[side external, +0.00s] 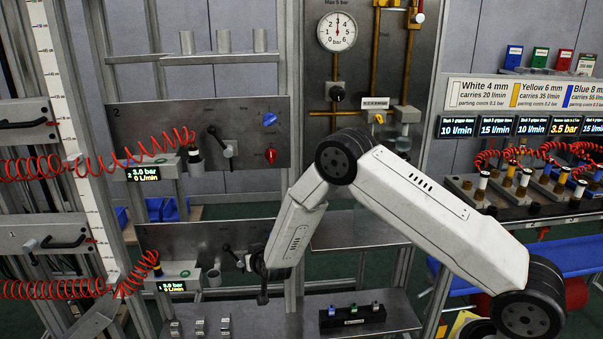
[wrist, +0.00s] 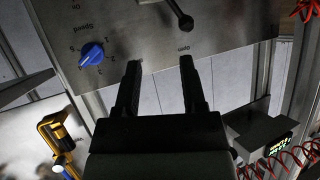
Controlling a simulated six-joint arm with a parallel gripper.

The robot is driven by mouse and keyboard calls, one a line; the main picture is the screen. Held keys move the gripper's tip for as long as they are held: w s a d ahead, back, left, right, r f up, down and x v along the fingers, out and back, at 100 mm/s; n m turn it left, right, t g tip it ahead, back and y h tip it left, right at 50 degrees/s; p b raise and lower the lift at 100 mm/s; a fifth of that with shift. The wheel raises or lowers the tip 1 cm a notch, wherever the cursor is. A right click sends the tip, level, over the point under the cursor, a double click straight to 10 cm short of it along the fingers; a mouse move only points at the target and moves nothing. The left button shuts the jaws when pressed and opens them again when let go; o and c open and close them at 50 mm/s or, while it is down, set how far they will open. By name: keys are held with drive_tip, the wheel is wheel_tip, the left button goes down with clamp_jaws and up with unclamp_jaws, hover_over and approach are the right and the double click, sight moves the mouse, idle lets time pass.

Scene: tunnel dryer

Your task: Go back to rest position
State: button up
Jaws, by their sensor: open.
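My gripper (wrist: 161,63) is open and empty in the wrist view, its two dark fingers apart in front of a grey metal panel (wrist: 135,28). Nothing lies between the fingertips. A black ball-ended lever (wrist: 184,20) is above the fingertips, with a visible gap to them. A blue dial knob (wrist: 92,54) sits on the panel to the left of the fingers; its lettering appears upside down. In the side external view my arm bends down to the lower panel (side external: 185,240), and my gripper is a small dark shape at its end, its fingers hard to make out.
A steel shelf (side external: 250,322) holds small metal clips (side external: 198,327) and a black block (side external: 352,316) below my arm. Red coiled hoses (side external: 60,288) hang at the left. Displays and a fitting rack (side external: 530,205) stand at right. A yellow-handled item (wrist: 55,130) shows lower left in the wrist view.

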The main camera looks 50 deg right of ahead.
drive_tip(key=s+a+r+n+g+y, duration=0.3)
drive_tip(key=s+a+r+g+y, duration=0.1)
drive_tip(key=s+r, duration=0.6)
drive_tip(key=s+r+n+g, duration=0.2)
drive_tip(key=s+g, duration=0.3)
drive_tip(key=s, duration=1.5)
drive_tip(key=shift+s+d+r, duration=0.3)
drive_tip(key=shift+s+r, duration=0.1)
drive_tip(key=shift+r, duration=0.05)
